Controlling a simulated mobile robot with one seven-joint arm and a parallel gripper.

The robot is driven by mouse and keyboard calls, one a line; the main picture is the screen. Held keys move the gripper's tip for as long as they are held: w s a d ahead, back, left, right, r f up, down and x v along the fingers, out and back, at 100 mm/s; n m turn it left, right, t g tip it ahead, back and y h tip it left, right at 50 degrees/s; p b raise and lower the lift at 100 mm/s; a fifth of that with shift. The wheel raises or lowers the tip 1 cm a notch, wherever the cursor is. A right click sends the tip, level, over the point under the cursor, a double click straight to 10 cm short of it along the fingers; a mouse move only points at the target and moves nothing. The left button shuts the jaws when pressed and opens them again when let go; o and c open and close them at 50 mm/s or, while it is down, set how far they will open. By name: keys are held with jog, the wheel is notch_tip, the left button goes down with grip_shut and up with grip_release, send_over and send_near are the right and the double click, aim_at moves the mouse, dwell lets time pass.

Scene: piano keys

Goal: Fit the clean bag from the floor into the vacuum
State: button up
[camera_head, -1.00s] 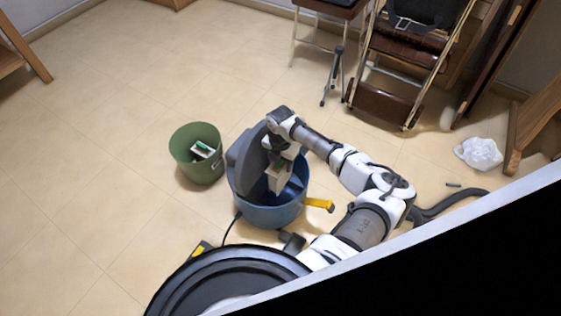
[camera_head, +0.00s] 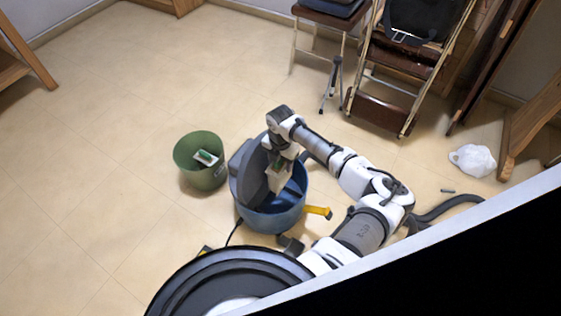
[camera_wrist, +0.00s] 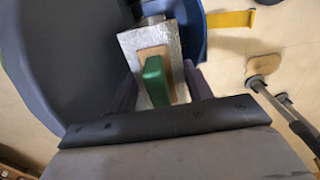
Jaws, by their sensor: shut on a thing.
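The vacuum is a blue canister (camera_head: 268,221) on the floor with its dark grey lid (camera_head: 246,182) swung up on the left. My gripper (camera_head: 280,160) is over the open canister, pointing down. It is shut on a pale bag (camera_head: 277,182) with a green collar, whose lower part is at or inside the canister mouth. In the wrist view the bag (camera_wrist: 129,47) looks silvery, with a tan plate and the green collar (camera_wrist: 155,80) between my fingers. The lid fills the left of that view. I cannot tell whether the bag touches the vacuum's inlet.
A green bin (camera_head: 203,179) left of the vacuum holds another pale piece with green on it (camera_head: 206,158). A yellow latch (camera_head: 317,211) sticks out on the canister's right. A hose (camera_head: 445,208) and crumpled white plastic (camera_head: 473,160) lie at right. Floor at left is clear.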

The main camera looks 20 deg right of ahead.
jog(key=shift+r+p, duration=1.1)
jog(key=shift+r, duration=0.35)
jog(key=shift+f, duration=0.1)
jog(key=shift+f+b, duration=0.85)
jog(key=shift+f, duration=0.7)
jog(key=shift+p, duration=0.4)
jog(key=shift+f, duration=0.15)
